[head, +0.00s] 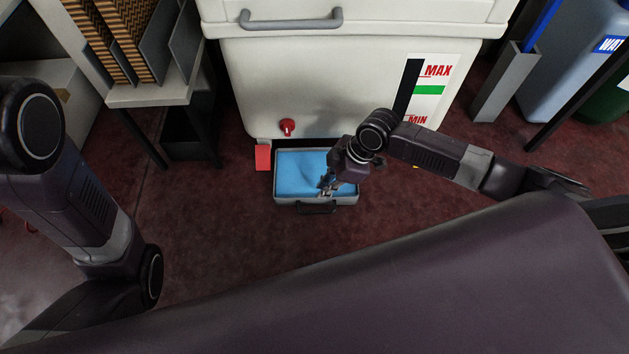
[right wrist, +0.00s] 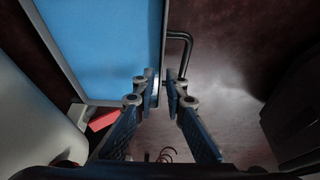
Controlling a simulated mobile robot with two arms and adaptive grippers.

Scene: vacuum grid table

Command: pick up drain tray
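The drain tray (head: 286,203) is a grey rectangular tray filled with blue. It sits on the floor in front of the white tank, with a dark handle (head: 316,209) on its near side. In the right wrist view the tray's rim (right wrist: 60,50) and bent handle (right wrist: 188,48) show. My right gripper (head: 327,188) is over the tray's near edge, pointing down. In the wrist view its fingers (right wrist: 163,88) are apart, with a narrow gap beside the rim and handle. I cannot tell whether they touch the tray. My left gripper is out of view; only the left arm shows.
The white tank (head: 330,75) stands behind the tray, with a red tap (head: 287,127) and a red block (head: 262,158) nearby. A shelf (head: 150,92) with filters is at left. Blue container (head: 575,60) is at right.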

